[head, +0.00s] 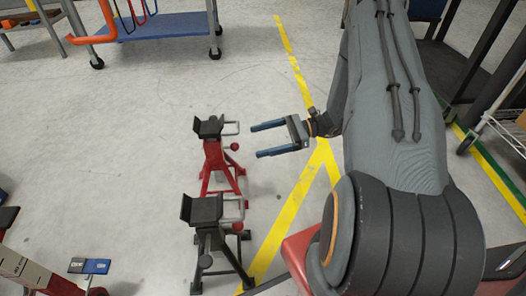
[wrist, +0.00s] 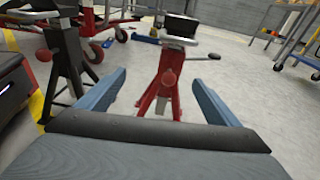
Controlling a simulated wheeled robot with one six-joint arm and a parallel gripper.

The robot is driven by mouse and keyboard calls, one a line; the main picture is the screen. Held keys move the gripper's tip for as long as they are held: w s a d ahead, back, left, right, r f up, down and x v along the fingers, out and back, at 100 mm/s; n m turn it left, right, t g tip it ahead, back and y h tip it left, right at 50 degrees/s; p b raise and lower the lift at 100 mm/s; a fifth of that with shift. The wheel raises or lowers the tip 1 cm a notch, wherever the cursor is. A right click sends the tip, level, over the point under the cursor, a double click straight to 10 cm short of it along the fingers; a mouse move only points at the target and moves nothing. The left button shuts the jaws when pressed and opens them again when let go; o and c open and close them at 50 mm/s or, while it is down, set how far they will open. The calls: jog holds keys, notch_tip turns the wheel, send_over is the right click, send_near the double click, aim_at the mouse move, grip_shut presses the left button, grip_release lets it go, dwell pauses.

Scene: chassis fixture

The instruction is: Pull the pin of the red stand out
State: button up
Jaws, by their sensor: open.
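The red stand (head: 216,165) stands upright on the floor with a black saddle (head: 209,127) on top. A pale U-shaped metal loop (head: 237,128) sticks out from its upper right side, and a red ball knob (head: 235,146) sits just below it. I cannot tell which of these belongs to the pin. My gripper (head: 255,140) is open and empty, right of the stand, its fingers pointing left at it with a small gap. In the wrist view the red stand (wrist: 158,103) is ahead between the blue fingers (wrist: 160,77), its red knob (wrist: 168,78) facing me.
A black stand (head: 208,240) of the same kind stands nearer, below the red one. A blue-topped cart (head: 155,27) is at the back left. Red and black items lie at the lower left. Floor around my gripper is clear, with yellow lines (head: 290,50).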

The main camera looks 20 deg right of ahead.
aim_at(237, 146)
jog(key=shift+m+t, duration=0.5)
jog(key=shift+t, duration=0.1)
jog(key=w+a+f, duration=0.1)
jog(key=a, duration=0.1)
jog(key=w+a+f+b, duration=0.1)
jog(key=w+a, duration=0.1)
jog(key=a, duration=0.1)
jog(key=w+a+f+b, duration=0.1)
jog(key=a+f, duration=0.1)
jog(key=a, duration=0.1)
jog(key=shift+w, duration=0.25)
jog(key=shift+c, duration=0.2)
jog(key=c, duration=2.1)
jog(key=shift+f+v, duration=0.15)
jog(key=shift+v, duration=0.95)
jog(key=shift+f+v, duration=0.1)
jog(key=shift+v, duration=1.05)
jog(key=o, duration=2.1)
jog(key=shift+o, duration=0.2)
jog(key=shift+d, duration=0.1)
